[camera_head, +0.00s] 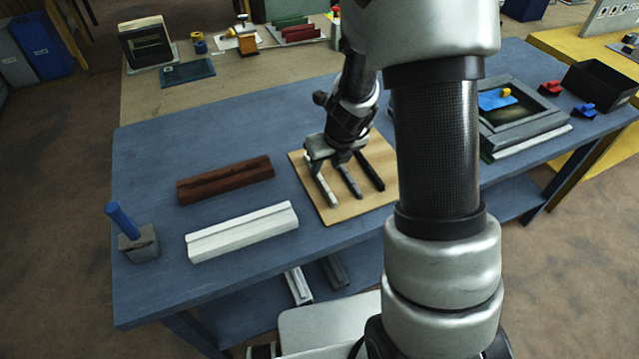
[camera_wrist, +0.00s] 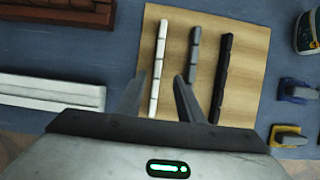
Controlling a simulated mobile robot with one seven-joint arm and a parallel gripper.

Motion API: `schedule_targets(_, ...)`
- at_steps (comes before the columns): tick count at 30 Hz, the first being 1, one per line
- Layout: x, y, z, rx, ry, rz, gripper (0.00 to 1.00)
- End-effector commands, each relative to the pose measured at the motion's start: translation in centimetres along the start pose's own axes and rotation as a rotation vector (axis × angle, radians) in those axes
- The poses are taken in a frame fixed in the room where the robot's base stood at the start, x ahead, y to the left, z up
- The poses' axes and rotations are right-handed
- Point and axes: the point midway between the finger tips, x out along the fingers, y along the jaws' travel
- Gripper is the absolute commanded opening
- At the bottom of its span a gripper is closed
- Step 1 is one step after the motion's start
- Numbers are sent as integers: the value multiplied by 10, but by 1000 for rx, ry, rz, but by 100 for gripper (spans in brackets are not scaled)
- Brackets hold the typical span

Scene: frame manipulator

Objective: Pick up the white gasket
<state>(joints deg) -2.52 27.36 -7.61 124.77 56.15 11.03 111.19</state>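The white gasket (camera_wrist: 161,52) is a thin segmented strip lying on a wooden board (camera_wrist: 253,75). In the head view the white gasket (camera_head: 327,189) is the leftmost of three strips on the board (camera_head: 318,211). My gripper (camera_wrist: 160,80) is open and empty, with its fingers on either side of the white strip in the wrist view. In the head view my gripper (camera_head: 334,152) is over the far end of the strips and partly hides them. I cannot tell its exact height above the board.
A grey strip (camera_wrist: 194,55) and a black strip (camera_wrist: 224,70) lie to the right of the white one. A white bar (camera_head: 243,231) and a brown bar (camera_head: 226,180) lie left of the board. A dark frame (camera_head: 522,122) is at the right.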

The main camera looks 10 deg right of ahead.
Motion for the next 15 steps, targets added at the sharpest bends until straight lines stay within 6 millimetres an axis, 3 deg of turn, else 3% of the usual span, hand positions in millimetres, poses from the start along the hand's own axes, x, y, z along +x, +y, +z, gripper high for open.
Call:
schedule_targets(5,12,0,0,1,-1,-1,34)
schedule_targets(15,56,4,0,0,0,0,34)
